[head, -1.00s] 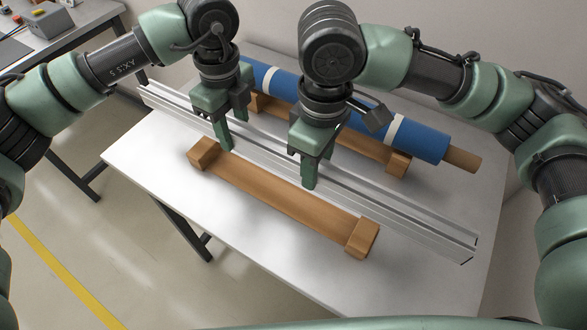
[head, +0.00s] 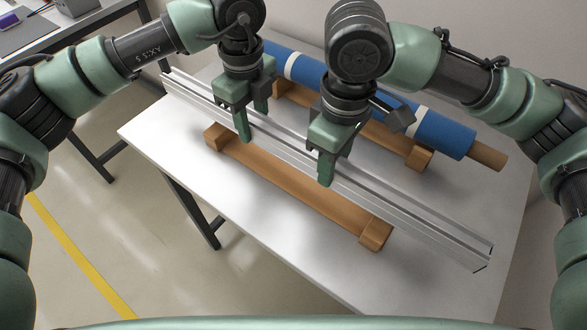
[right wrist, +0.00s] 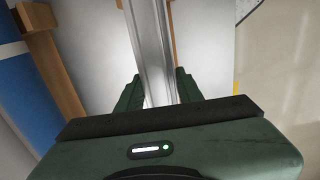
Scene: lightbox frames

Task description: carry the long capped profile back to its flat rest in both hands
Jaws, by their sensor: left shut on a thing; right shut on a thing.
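The long silver profile (head: 420,219) runs diagonally over the table, from upper left to lower right, with a dark edge at its right end. My left gripper (head: 241,125) is shut on it left of its middle. My right gripper (head: 325,165) is shut on it right of its middle. In the right wrist view the profile (right wrist: 150,45) runs between that gripper's fingers (right wrist: 158,90). A brown wooden rest (head: 290,187) with a raised block at each end lies on the near side of the profile. The height of the profile above the table is hard to tell.
A blue roll (head: 440,132) with white bands lies behind the profile on another wooden stand (head: 418,158). The white table (head: 160,130) is bare at the left and front. A second table with small items (head: 70,30) stands at the upper left.

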